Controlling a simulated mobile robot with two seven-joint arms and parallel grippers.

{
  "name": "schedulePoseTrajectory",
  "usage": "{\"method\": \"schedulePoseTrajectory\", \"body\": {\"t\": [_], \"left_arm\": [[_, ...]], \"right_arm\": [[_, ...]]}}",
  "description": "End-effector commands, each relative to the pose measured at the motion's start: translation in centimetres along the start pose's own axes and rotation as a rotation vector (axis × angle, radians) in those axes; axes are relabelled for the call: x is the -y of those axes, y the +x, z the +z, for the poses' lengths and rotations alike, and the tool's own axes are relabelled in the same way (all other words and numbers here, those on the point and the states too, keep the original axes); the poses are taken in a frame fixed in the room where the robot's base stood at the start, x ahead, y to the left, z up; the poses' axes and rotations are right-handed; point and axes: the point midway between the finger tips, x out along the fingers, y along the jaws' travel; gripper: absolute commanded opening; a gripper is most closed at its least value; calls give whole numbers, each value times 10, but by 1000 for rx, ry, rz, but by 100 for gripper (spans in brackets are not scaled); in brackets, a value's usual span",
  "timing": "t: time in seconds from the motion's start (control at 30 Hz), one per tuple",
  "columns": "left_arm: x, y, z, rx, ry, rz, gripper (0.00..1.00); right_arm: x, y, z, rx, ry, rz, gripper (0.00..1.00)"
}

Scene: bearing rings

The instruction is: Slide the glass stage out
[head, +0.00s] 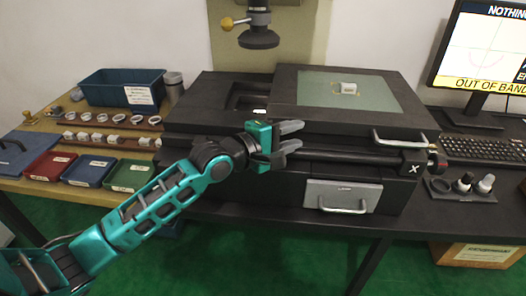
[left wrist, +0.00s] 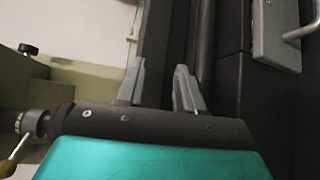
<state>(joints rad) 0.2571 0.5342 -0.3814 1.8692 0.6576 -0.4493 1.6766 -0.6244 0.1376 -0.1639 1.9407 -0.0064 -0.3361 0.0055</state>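The glass stage (head: 318,88) is a pale green glass plate in a black frame on the right part of the dark machine. A small whitish block (head: 348,88) sits on the glass. A silver bar handle (head: 402,138) is at the frame's front right. My left gripper (head: 297,137) is open and empty, in front of the machine, left of the handle and apart from it. In the left wrist view its two grey fingers (left wrist: 160,84) stand apart beside a dark rod (left wrist: 204,45). My right gripper is not in view.
A black rod ends in a knob block marked X (head: 414,168). Below is a grey drawer front (head: 342,190) with a handle. A dark lens head (head: 259,38) hangs above. A monitor (head: 485,50) and keyboard (head: 485,149) stand right; bins and rings (head: 120,118) lie left.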

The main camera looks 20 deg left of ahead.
Motion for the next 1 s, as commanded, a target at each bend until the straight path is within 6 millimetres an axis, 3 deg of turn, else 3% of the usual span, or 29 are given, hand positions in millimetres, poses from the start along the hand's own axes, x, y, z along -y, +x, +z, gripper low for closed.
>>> {"method": "schedulePoseTrajectory", "body": {"t": [0.2, 0.4, 1.0], "left_arm": [[1, -43, 1, 0, 0, -4, 36], [0, -65, 0, 0, 0, -1, 36], [0, -72, 1, 0, -1, 1, 36]], "right_arm": [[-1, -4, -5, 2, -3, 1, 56], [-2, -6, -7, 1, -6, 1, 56], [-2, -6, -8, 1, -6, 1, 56]]}}
